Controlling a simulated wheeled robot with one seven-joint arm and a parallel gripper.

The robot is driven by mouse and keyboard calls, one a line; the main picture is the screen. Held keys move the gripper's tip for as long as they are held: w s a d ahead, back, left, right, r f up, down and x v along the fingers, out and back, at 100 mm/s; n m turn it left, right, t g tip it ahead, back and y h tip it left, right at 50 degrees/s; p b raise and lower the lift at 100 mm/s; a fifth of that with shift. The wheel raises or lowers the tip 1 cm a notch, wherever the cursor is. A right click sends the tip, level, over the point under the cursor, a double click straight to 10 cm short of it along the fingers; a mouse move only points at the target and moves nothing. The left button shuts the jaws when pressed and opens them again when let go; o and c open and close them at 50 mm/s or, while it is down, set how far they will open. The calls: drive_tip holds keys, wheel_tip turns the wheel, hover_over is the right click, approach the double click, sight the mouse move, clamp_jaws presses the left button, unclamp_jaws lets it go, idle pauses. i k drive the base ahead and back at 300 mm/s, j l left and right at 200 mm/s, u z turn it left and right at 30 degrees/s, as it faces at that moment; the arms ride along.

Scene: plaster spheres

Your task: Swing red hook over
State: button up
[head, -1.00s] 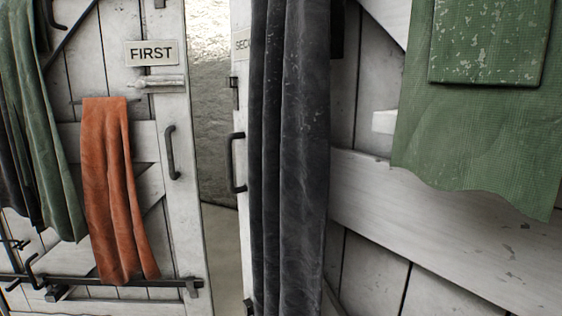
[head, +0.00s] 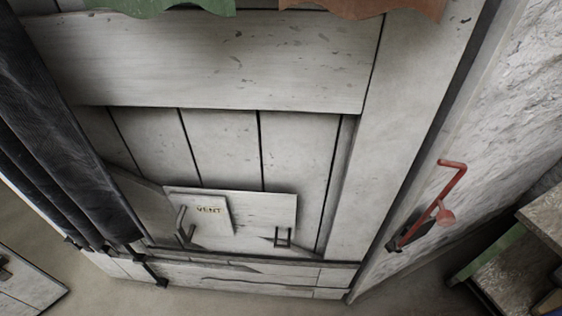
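A red hook (head: 440,205) shows at the right in the head view. It is a bent red rod with a round red knob near its middle, and its lower end meets a dark mount (head: 402,243) low by the door's right edge and the rough wall. The hook slants up and to the right, with its bent tip at the top. Whether it touches the door or the wall, I cannot tell. My gripper is not in view.
A white plank door (head: 230,65) fills the middle, with a small VENT panel (head: 255,210) low on it. Dark cloth (head: 60,130) hangs at the left. A worn wooden piece with a green edge (head: 487,255) stands at the lower right. Bare floor (head: 200,302) shows below the door.

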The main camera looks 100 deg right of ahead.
sight(445, 218)
drive_tip(key=i+j+z, duration=0.1)
drive_tip(key=z, duration=0.3)
drive_tip(key=i+j+z, duration=0.15)
drive_tip(key=z, duration=0.3)
drive_tip(key=j+z, duration=0.2)
drive_tip(key=z, duration=0.2)
drive_tip(key=i+j+z, duration=0.1)
drive_tip(key=j+z, duration=0.15)
drive_tip(key=z, duration=0.2)
drive_tip(key=i+z, duration=0.15)
drive_tip(key=z, duration=0.35)
drive_tip(key=i+j+z, duration=0.1)
drive_tip(key=z, duration=0.4)
drive_tip(key=i+j+z, duration=0.1)
drive_tip(key=j+z, duration=0.2)
drive_tip(key=z, duration=0.2)
drive_tip(key=i+j+z, duration=0.1)
drive_tip(key=z, duration=0.4)
drive_tip(key=k+j, duration=0.05)
drive_tip(key=j, duration=0.05)
